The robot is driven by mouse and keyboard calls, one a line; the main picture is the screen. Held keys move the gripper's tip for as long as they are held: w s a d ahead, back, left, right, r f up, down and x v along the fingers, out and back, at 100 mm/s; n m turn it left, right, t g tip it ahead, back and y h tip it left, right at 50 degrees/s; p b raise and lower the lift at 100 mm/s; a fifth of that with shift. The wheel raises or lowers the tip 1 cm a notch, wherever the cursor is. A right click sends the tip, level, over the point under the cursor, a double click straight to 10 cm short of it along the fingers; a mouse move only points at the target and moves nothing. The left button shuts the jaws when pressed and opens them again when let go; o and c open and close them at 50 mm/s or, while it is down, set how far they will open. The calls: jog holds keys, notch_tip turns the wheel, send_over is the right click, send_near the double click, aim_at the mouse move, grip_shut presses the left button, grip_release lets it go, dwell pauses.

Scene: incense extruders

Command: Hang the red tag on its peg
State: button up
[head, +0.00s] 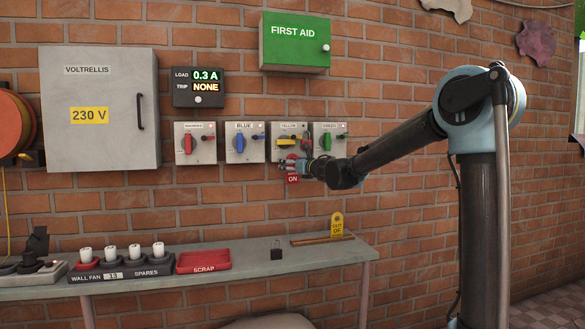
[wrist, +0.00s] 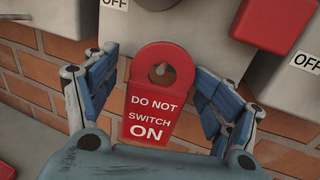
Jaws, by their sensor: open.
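The red tag (wrist: 150,120) reads "DO NOT SWITCH ON" and has a round hole near its top. In the wrist view a small pale peg tip (wrist: 161,69) shows in that hole, and the tag hangs upright there. In the head view the red tag (head: 292,179) is just below the yellow switch box (head: 283,130), partly hidden by my gripper (head: 290,164). In the wrist view my gripper (wrist: 158,98) is open, with one finger on each side of the tag and a visible gap to both edges.
Other switch boxes flank it, such as the blue one (head: 244,150) and the green one (head: 336,150). A red block (wrist: 277,22) is close at upper right. Below, the shelf (head: 240,277) bears a scrap tray (head: 203,269), a dark padlock (head: 277,254) and a yellow tag (head: 337,224).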

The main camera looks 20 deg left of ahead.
jog(key=shift+s+d, duration=0.1)
jog(key=v, duration=1.2)
jog(key=w+d+f+m+t+h, duration=0.1)
jog(key=d+m+t+h, duration=0.1)
jog(key=d+m+h, duration=0.55)
jog(key=w+d+f+m+t+h, duration=0.1)
jog(key=d+f+m+t+h, duration=0.1)
jog(key=d+m, duration=0.95)
jog(key=s+d+f+m+g+h, duration=0.25)
jog(key=s+d+f+m, duration=0.2)
jog(key=d, duration=0.55)
jog(key=s+d+f+m+g+h, duration=0.1)
jog(key=s+d+f+m+h, duration=0.2)
jog(key=d+f+m, duration=0.5)
jog(key=s+d+f+m+g+h, duration=0.1)
jog(key=s+d+f+m+g, duration=0.45)
jog(key=s+d+f, duration=0.6)
jog(key=s+a+f+m+g+y, duration=0.1)
jog(key=s+f+m, duration=0.3)
jog(key=s, duration=0.5)
jog(key=s+a+f+m+g+y, duration=0.1)
jog(key=s+a+f+m+g, duration=0.2)
jog(key=s, duration=0.6)
notch_tip(320, 180, down, 3)
jog(key=shift+a+r+m+g+y, duration=0.1)
jog(key=shift+a+m+g+y, duration=0.3)
jog(key=shift+m+g, duration=0.15)
